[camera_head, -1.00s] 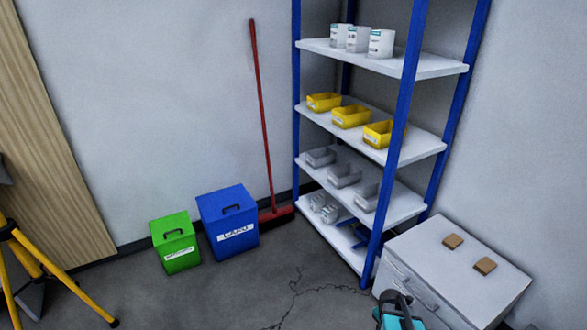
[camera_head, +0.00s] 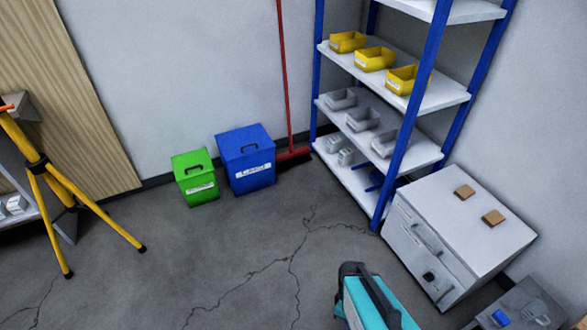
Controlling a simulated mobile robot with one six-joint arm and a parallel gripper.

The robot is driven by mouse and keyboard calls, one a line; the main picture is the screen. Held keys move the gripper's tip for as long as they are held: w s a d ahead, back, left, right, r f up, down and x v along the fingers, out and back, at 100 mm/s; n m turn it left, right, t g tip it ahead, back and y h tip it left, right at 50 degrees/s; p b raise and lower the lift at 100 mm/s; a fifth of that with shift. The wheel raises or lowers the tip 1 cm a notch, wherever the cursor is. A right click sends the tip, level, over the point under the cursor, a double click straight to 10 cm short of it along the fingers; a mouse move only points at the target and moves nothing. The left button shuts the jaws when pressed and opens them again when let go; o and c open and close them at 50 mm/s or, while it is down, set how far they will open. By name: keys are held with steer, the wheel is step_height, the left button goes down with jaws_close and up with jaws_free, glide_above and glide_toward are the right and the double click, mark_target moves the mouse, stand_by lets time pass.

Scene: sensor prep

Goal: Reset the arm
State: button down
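No gripper fingers can be made out in the head view. A teal and dark grey shape (camera_head: 372,302) with a dark bar along its top rises from the bottom edge, right of centre. It is cut off by the frame, and I cannot tell whether it is part of my arm. Nothing can be seen held.
A blue-framed shelf (camera_head: 437,95) holds yellow and grey bins. A white cabinet (camera_head: 455,215) with two brown blocks stands right of it. A green bin (camera_head: 196,180), a blue bin (camera_head: 247,165) and a red broom (camera_head: 284,80) stand by the wall. A yellow tripod (camera_head: 85,210) is left. The middle floor is clear.

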steer(key=s+m, duration=0.1)
steer(key=m, duration=0.3)
steer(key=s+a+m, duration=0.1)
steer(key=m, duration=0.2)
steer(key=s+r+m+g, duration=0.1)
steer(key=m, duration=0.3)
steer(key=shift+s+a+r+m+y, duration=0.1)
steer(key=shift+s+a+m+y, duration=0.15)
steer(key=shift+s+m+y, duration=0.1)
stand_by(1.9)
